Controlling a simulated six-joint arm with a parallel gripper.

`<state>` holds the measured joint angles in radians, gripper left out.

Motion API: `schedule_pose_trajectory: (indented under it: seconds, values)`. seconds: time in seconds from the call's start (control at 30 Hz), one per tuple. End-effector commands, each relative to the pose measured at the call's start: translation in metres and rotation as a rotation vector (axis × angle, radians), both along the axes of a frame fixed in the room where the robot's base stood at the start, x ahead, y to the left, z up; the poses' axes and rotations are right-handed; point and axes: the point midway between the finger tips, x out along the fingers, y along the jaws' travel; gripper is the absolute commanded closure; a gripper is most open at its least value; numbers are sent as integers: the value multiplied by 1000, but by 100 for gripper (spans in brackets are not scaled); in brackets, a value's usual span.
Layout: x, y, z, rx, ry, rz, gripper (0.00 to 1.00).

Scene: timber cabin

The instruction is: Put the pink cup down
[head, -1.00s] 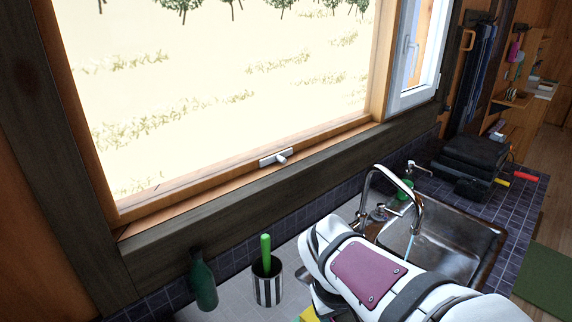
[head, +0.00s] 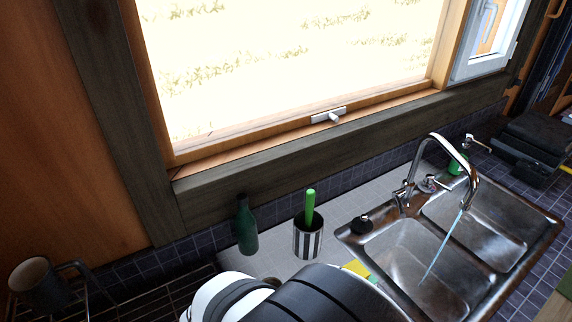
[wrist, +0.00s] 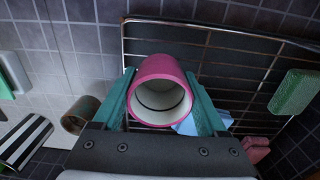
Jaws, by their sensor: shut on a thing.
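The pink cup (wrist: 165,72) is held between the teal fingers of my gripper (wrist: 160,78) in the wrist view. Its round opening and pale inside face the camera. My gripper is shut on the cup's sides. A dark wire rack (wrist: 230,56) lies beyond the cup; I cannot tell whether the cup touches it. In the head view the rack (head: 165,296) is at the lower left. My arm fills the bottom middle there, and the pink cup and gripper are hidden.
A green bottle (head: 246,226) and a striped tumbler (head: 308,240) stand by the window wall. The steel sink (head: 405,255) has running water.

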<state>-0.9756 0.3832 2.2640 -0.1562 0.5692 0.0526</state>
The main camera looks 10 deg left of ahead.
Motion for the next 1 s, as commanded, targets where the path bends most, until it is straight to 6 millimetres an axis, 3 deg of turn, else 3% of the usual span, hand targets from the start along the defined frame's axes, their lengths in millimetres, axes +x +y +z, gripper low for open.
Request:
schedule_pose_trajectory:
  seconds: [0.1,0.17,0.5,0.53,0.6,0.67,0.87,1.0]
  values:
    - [-1,-1,-24,-5,4,-1,87]
    - [-1,-1,-30,-4,3,-1,87]
    - [0,-1,-34,-1,1,-1,87]
    - [0,-1,-34,-1,1,-1,19]
    - [0,-1,-34,-1,1,-1,7]
    - [0,-1,-34,-1,1,-1,0]
    - [0,-1,-33,-1,1,-1,0]
    - [1,0,-19,2,-1,-2,0]
